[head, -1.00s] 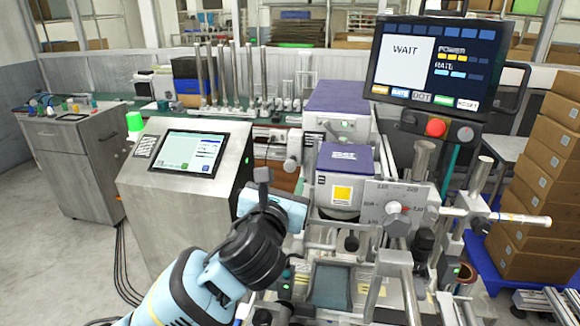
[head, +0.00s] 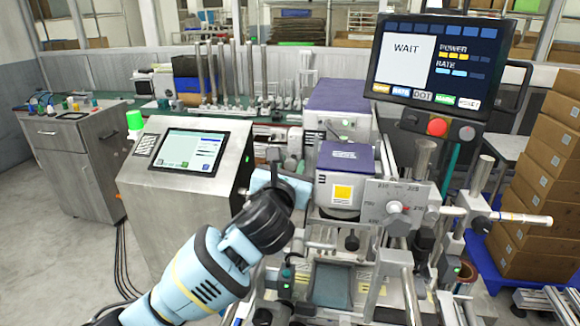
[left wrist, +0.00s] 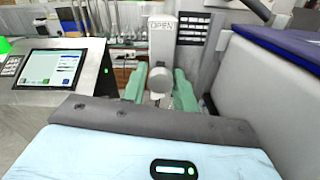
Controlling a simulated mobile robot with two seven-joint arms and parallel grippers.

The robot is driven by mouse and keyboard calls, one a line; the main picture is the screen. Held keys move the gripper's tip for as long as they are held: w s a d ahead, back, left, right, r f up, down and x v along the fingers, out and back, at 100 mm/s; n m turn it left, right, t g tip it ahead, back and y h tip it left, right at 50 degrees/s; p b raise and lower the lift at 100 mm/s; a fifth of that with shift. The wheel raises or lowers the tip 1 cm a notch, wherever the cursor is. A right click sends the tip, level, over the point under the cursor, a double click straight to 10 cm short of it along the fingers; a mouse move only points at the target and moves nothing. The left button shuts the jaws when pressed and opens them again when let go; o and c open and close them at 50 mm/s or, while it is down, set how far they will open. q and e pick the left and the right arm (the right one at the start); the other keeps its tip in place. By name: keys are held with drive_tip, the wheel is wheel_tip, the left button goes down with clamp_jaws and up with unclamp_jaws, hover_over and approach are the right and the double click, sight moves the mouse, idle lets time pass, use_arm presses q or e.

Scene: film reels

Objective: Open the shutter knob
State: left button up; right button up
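A pale grey knob (left wrist: 158,80) shows in the left wrist view, below a plate marked OPEN (left wrist: 162,23); I take it as the shutter knob. My left gripper (left wrist: 159,92) has its two green-padded fingers on either side of this knob. The fingers are apart, and I cannot tell whether either touches the knob. In the head view my left gripper (head: 274,160) reaches in beside the purple-topped machine box (head: 345,158), and its wrist hides the knob. My right gripper is in neither view.
The grey console with a touchscreen (head: 186,152) stands close to the left of my arm. A dial panel (head: 376,195) and metal rods stand to the right. A monitor reading WAIT (head: 436,66) hangs above. Stacked boxes (head: 548,170) are at the far right.

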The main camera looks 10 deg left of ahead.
sight(294, 146)
use_arm(q)
clamp_jaws()
drive_tip(key=shift+r, duration=1.6)
drive_tip(key=shift+o, duration=2.3)
unclamp_jaws()
drive_tip(key=shift+s, duration=0.1)
drive_tip(key=s, duration=0.7)
drive_tip(key=shift+s, duration=0.3)
drive_tip(key=shift+f, duration=0.1)
